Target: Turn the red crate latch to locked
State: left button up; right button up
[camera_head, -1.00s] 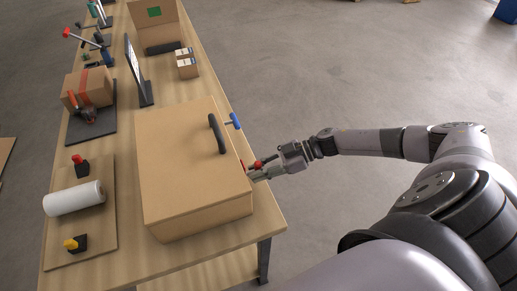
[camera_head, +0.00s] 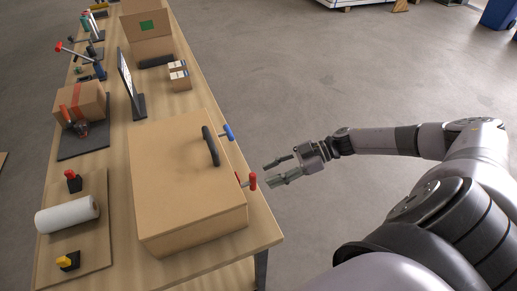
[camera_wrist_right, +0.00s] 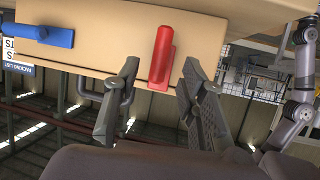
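The red latch (camera_head: 251,181) sticks out from the right side of the tan crate (camera_head: 185,175). In the right wrist view the red latch (camera_wrist_right: 162,56) stands roughly in line with the crate's short side, between the two fingers in the picture. A blue latch (camera_head: 228,132) is farther along the same crate side; it lies crosswise to the red one in the wrist view (camera_wrist_right: 40,34). My right gripper (camera_head: 270,174) is open and empty, to the right of the red latch and apart from it. My left gripper is not in view.
The crate has a black handle (camera_head: 211,146) on top and stands on a wooden table (camera_head: 262,228). A paper roll (camera_head: 67,215), small boxes (camera_head: 180,80) and tools lie left and behind. The floor right of the table is clear around my right gripper.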

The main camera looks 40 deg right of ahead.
jog(key=v, duration=0.5)
jog(key=shift+d+r, duration=0.1)
dwell(0.3)
jog(key=w+f+m+t+h+b, duration=0.1)
jog(key=w+f+m+t+h, duration=0.15)
jog(key=f, duration=0.75)
jog(key=w+f+m+t+h+b, duration=0.1)
jog(key=w+f+m+t+h, duration=0.15)
jog(key=f, duration=0.85)
jog(key=s+f+m+h, duration=0.2)
jog(key=s+f+h, duration=0.3)
jog(key=f, duration=0.6)
jog(key=s+a+f+m+g+h+b, duration=0.15)
jog(key=s+a+f+g, duration=0.3)
jog(key=s+f, duration=0.9)
jog(key=s+a+f+g, duration=0.1)
jog(key=s+a+f, duration=0.1)
jog(key=s, duration=0.4)
jog(key=s+a+f+m+g, duration=0.1)
jog(key=s+a+f+g, duration=0.1)
jog(key=s+a, duration=0.3)
jog(key=s+a+f+m+g, duration=0.1)
jog(key=s+a+f+g, duration=0.1)
jog(key=s, duration=0.6)
jog(key=shift+s+a+f+h+b, duration=0.15)
jog(key=shift+s+a+h+b, duration=0.2)
jog(key=shift+a, duration=0.5)
